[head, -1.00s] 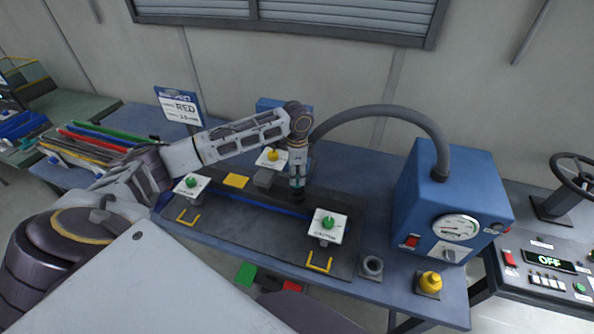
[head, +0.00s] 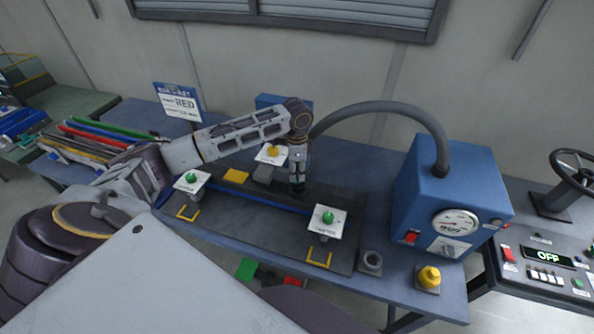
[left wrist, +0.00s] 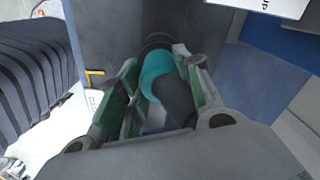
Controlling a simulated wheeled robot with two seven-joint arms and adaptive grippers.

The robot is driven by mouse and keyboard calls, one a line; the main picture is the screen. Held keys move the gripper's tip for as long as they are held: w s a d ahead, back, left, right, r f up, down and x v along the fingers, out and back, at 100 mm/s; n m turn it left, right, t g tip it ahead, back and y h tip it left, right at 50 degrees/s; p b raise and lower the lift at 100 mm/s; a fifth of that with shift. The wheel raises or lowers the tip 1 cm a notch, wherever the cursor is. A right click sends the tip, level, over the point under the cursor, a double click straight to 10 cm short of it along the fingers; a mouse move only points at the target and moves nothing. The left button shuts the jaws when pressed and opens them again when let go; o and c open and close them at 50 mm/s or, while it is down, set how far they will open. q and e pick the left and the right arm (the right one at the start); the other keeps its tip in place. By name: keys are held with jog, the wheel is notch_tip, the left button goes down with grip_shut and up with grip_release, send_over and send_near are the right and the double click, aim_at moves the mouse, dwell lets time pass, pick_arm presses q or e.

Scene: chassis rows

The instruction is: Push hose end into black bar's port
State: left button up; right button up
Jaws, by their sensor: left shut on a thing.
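My left gripper (head: 298,182) reaches in from the left and points down over the black bar (head: 328,197) on the fixture. It also shows in the left wrist view (left wrist: 160,88), shut on the hose end. The grey hose (head: 385,108) arches from the blue gauge box to the gripper. In the left wrist view the hose end (left wrist: 158,66) has a teal collar, and its tip meets or nearly meets a dark ringed port (left wrist: 156,40). The fingers and collar hide how deep the tip sits. My right gripper is not in view.
White cards with green knobs (head: 191,181) (head: 328,219) stand at the fixture's ends, beside yellow handles (head: 319,259). The blue gauge box (head: 450,200) stands right.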

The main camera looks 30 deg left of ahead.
pick_arm(q)
jog(key=shift+f, duration=1.95)
dwell(1.5)
jog(key=o, duration=1.2)
jog(key=shift+c, duration=0.2)
jog(key=shift+r, duration=6)
jog(key=shift+f, duration=0.1)
